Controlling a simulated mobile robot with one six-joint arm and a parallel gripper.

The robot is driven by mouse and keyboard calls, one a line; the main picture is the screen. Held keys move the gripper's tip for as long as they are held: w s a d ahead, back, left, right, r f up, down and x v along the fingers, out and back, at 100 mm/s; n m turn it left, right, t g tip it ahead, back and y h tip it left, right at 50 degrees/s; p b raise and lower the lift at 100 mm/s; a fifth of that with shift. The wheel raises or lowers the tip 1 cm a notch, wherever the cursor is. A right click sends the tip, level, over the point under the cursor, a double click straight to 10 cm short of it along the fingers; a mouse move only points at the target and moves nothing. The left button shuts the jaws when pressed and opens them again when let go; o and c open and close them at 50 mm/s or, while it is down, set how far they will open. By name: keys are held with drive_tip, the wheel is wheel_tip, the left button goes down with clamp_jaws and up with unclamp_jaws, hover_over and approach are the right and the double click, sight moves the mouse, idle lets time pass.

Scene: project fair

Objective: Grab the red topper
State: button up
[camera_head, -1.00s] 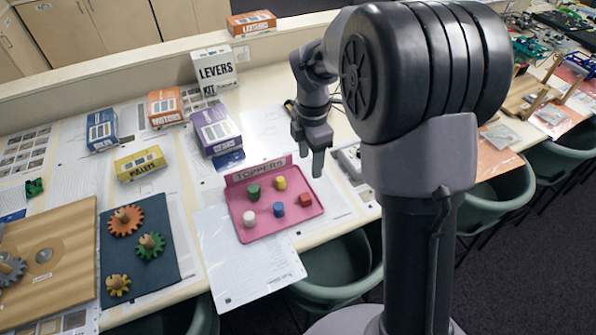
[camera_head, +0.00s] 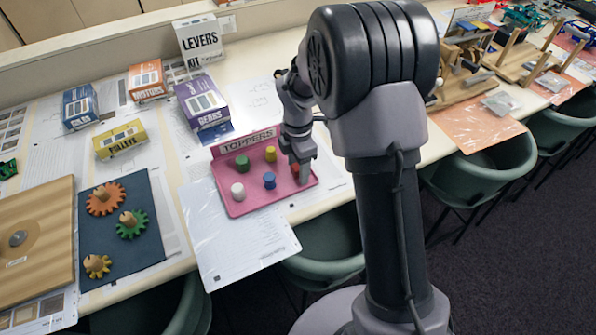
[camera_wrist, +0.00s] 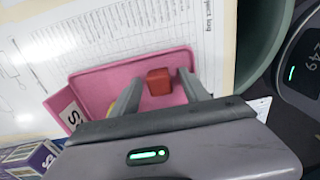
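The red topper (camera_wrist: 159,82) is a small red block on the pink tray (camera_wrist: 95,93). In the wrist view it shows between the fingertips of my gripper (camera_wrist: 160,76), with a gap on each side. My gripper is open and empty. In the head view my gripper (camera_head: 302,177) is over the right end of the pink tray (camera_head: 243,206). It hides most of the red topper (camera_head: 294,168) there. How far the fingertips are above the tray is hard to tell.
Green (camera_head: 242,162), yellow (camera_head: 270,153), white (camera_head: 237,191) and blue (camera_head: 269,180) toppers stand on the same tray. The upright TOPPERS sign (camera_head: 247,141) is at its back edge. The purple GEARS box (camera_head: 203,105) stands behind. Green chairs (camera_head: 325,245) line the table's front.

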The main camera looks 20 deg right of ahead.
clamp_jaws()
